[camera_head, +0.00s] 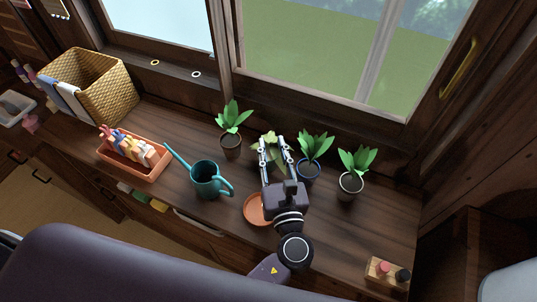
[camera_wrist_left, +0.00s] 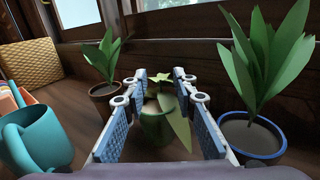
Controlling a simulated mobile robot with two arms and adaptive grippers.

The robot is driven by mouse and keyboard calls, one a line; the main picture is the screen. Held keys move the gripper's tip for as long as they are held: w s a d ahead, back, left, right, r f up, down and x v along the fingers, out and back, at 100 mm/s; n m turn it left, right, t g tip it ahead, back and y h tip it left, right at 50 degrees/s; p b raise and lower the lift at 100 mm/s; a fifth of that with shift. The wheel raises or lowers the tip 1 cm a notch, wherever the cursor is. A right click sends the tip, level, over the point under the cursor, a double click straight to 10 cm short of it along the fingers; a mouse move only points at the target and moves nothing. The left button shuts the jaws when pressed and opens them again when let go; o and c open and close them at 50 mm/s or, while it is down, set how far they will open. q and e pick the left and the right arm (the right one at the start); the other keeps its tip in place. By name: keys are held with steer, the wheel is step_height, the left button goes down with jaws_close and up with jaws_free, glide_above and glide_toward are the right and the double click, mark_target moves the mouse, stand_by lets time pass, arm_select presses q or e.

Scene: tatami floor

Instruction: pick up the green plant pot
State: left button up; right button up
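The green plant pot (camera_wrist_left: 157,126) shows in the left wrist view, with a small yellow-green plant (camera_wrist_left: 160,78) and a drooping leaf. It stands on the wooden counter, between the finger lines of my left gripper (camera_wrist_left: 159,76). The fingers are apart on either side of it, and I see no clear contact. In the head view, my left gripper (camera_head: 273,141) reaches toward the window over this plant's leaves (camera_head: 257,159), and the pot is mostly hidden there. My right gripper is not in view.
A brown pot (camera_head: 231,152) stands left of the gripper; a blue-rimmed pot (camera_head: 309,171) and a grey pot (camera_head: 350,187) stand right. A teal watering can (camera_head: 206,181), an orange planter (camera_head: 126,168) and a terracotta saucer (camera_head: 255,214) are nearby.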

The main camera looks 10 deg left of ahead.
arm_select(q)
steer(key=shift+w+a, duration=0.2)
steer(key=shift+w, duration=0.25)
jaws_close()
